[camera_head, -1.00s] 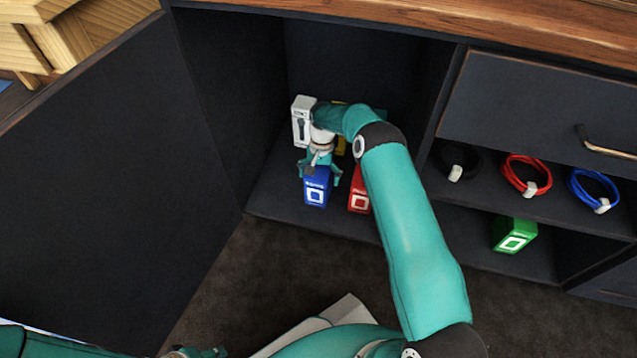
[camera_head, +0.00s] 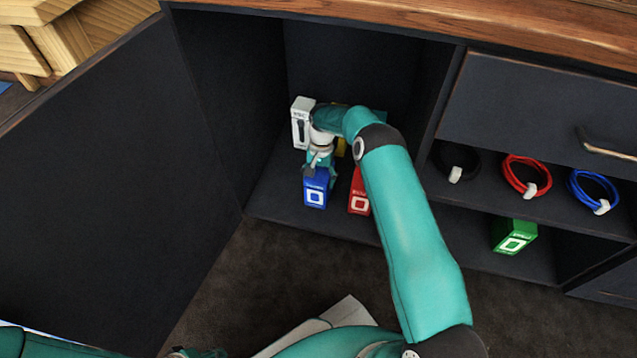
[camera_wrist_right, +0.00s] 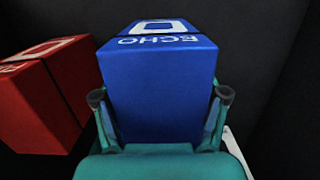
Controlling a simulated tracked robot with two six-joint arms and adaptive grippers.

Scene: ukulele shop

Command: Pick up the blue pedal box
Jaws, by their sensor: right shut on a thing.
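The blue pedal box (camera_head: 316,191) stands upright on the floor of the open cabinet, a white square on its front. My right gripper (camera_head: 319,172) comes down on it from above and behind and is shut on it. In the right wrist view the blue box (camera_wrist_right: 158,85) fills the middle, with the word ECHO on it. The two fingers of the right gripper (camera_wrist_right: 160,100) press on its left and right sides. My left gripper (camera_head: 198,353) shows only in part at the bottom edge, and its fingers cannot be made out.
A red box (camera_head: 359,192) stands close to the right of the blue one. A white box (camera_head: 302,123) and a partly hidden yellow box (camera_head: 341,146) are behind. A green box (camera_head: 513,236) and several coiled cables sit in the right compartments. The open door (camera_head: 90,180) bounds the left.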

